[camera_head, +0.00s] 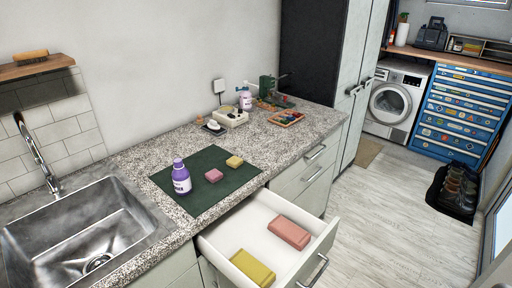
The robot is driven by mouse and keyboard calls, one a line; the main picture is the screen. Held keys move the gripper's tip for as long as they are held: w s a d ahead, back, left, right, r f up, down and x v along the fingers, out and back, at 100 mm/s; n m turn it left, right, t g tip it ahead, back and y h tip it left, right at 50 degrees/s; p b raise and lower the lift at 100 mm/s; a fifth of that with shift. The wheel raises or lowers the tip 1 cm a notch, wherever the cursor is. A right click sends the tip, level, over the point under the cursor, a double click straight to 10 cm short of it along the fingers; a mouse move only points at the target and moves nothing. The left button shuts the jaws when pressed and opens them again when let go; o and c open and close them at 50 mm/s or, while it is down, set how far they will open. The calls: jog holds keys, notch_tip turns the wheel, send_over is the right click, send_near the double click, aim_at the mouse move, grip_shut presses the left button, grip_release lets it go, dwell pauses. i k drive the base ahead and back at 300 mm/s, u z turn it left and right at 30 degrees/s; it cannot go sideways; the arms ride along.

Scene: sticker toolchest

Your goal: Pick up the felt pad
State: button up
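I cannot tell for sure which thing is the felt pad. A flat dark green mat (208,158) lies on the speckled counter beside the sink. Larger blocks of like colours, one pink (289,232) and one yellow (253,269), lie apart in the open white drawer below the counter. My gripper is not in view.
The open drawer (226,233) juts out from the counter front. A steel sink (50,235) is at left. A cream device (230,117), a wooden tray (285,119) and another bottle (246,100) stand farther back.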

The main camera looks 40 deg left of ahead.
aim_at(235, 162)
jog(key=i, duration=2.25)
jog(key=u, duration=1.25)
jog(key=i, duration=1.15)
jog(key=u, duration=4.85)
